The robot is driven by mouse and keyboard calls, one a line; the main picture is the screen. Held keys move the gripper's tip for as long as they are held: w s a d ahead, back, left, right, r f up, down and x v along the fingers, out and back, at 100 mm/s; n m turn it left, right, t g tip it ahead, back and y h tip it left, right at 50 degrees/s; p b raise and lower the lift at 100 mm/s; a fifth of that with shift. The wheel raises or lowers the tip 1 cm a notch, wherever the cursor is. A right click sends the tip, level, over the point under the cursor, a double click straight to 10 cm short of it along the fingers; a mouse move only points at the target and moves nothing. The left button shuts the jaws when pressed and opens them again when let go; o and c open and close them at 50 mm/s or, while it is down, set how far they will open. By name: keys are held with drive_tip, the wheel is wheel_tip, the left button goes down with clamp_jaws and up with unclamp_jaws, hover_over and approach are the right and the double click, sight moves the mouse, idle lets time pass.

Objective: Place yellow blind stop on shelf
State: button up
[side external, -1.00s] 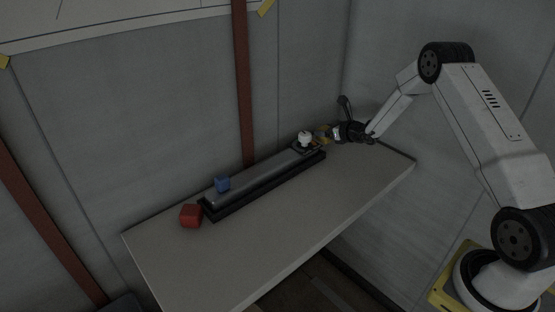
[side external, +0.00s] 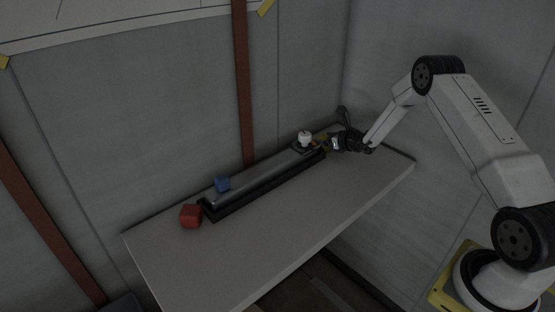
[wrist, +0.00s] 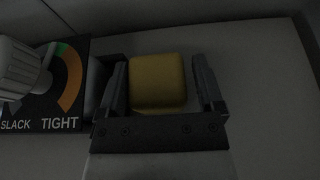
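The yellow blind stop (wrist: 158,82) is a rounded yellow block between the two fingers of my gripper (wrist: 160,85) in the wrist view. In the side external view the yellow block (side external: 320,142) is small and partly hidden at the tip of my gripper (side external: 332,143), by the right end of the dark rail. My gripper is low over the right part of the pale shelf (side external: 270,215). I cannot tell whether the block touches the shelf.
A dark rail (side external: 262,183) lies along the shelf, with a white knob (side external: 304,138) at its right end. The knob's SLACK/TIGHT dial (wrist: 62,88) is just left of my gripper. The shelf's front is clear.

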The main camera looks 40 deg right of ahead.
drive_tip(key=shift+a+r, duration=0.15)
drive_tip(key=shift+a, duration=0.15)
drive_tip(key=shift+s+r, duration=0.1)
drive_tip(key=shift+v, duration=5.9)
drive_tip(key=shift+d, duration=0.15)
